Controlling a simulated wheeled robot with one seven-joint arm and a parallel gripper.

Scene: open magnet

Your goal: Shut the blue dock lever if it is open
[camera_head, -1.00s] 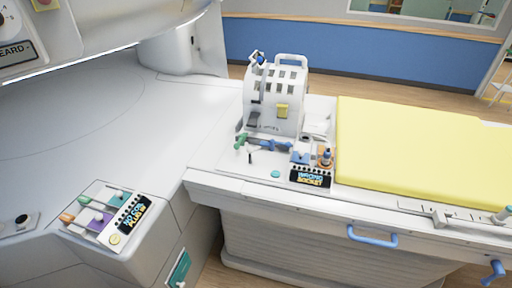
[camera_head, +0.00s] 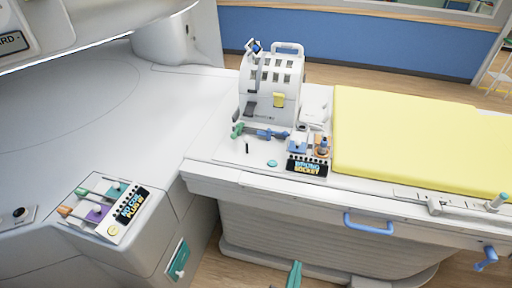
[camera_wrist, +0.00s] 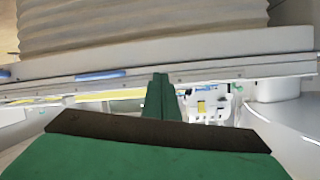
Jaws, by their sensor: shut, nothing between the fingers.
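Two blue parts show on the side of the patient table (camera_head: 290,196). One is a long blue bar handle (camera_head: 370,223) on the side rail. The other is a short blue lever (camera_head: 487,259) at the lower right, angled outward. I cannot tell for sure which is the dock lever, or whether it is open. My green gripper (camera_head: 294,276) is at the bottom edge, below and left of both, apart from them. In the wrist view my gripper (camera_wrist: 161,90) is shut and empty. The bar handle (camera_wrist: 100,75) shows left of it there; the short lever is unclear.
A white coil box (camera_head: 270,97) and a socket panel (camera_head: 307,166) stand on the table beside a yellow pad (camera_head: 400,130). A plug panel (camera_head: 108,212) is on the magnet housing at left. Floor is open below the table.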

